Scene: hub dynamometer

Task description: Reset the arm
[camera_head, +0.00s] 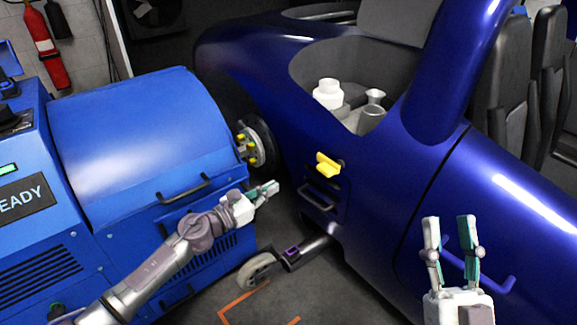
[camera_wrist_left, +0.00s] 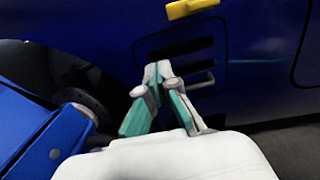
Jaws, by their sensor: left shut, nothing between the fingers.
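My left gripper (camera_head: 266,189) is shut and empty, in front of the gap between the blue dynamometer and the blue car. It also shows in the left wrist view (camera_wrist_left: 157,70), its fingertips together, with the car's side vent and handle behind them. My left arm reaches in from the lower left of the head view. My right gripper (camera_head: 450,222) is at the lower right, fingers apart and pointing up, in front of the car door, with nothing visible between them.
The dynamometer (camera_head: 140,130) stands left, its hub (camera_head: 252,142) facing the car (camera_head: 400,180). A yellow handle (camera_head: 327,164) sticks out from the car's side. A wheeled dark tube (camera_head: 307,252) is low between them. Orange lines (camera_head: 240,302) mark the floor. A fire extinguisher (camera_head: 44,45) hangs behind.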

